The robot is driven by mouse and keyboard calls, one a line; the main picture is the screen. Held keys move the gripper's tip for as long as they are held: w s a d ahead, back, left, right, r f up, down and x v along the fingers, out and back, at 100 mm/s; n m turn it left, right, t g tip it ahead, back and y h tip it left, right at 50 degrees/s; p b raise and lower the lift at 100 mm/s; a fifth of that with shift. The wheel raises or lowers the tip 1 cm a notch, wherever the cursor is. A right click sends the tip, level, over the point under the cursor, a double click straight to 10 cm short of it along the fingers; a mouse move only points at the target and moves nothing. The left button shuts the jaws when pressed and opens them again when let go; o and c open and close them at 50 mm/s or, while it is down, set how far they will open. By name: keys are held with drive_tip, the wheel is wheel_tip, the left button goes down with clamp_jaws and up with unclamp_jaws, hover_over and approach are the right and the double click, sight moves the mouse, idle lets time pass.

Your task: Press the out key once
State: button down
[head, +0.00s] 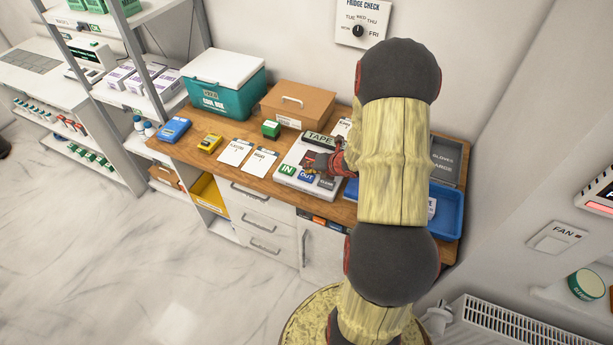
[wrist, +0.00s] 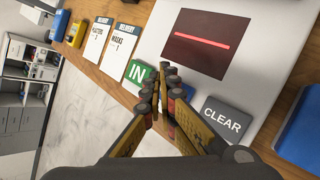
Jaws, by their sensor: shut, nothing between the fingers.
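The white key panel (head: 283,180) lies on the wooden counter and carries three keys in a row. The green IN key (head: 287,170) is at the left, the blue OUT key (head: 305,176) in the middle and the grey CLEAR key (head: 326,183) at the right.
A dark display with a red line (wrist: 208,42) is on the panel beyond the keys. A black TAPE box (head: 319,139) and a green stamp (head: 271,129) stand behind. Two paper cards (head: 236,152) lie to the left. A blue tray (head: 446,213) is at the right.

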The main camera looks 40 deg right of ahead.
sight(309, 175)
drive_tip(key=shift+f+b, duration=0.25)
drive_tip(key=shift+b, duration=0.05)
drive_tip(key=shift+f+b, duration=0.2)
drive_tip(key=shift+b, duration=0.1)
drive_tip(key=shift+f+b, duration=0.55)
drive_tip(key=shift+b, duration=0.05)
idle(1.0)
drive_tip(key=shift+r, duration=0.15)
drive_tip(key=shift+r+p, duration=0.65)
drive_tip(key=shift+r, duration=0.2)
drive_tip(key=shift+r, duration=0.1)
drive_tip(key=shift+r+p, duration=1.85)
drive_tip(key=shift+r, duration=0.65)
drive_tip(key=shift+f, duration=0.1)
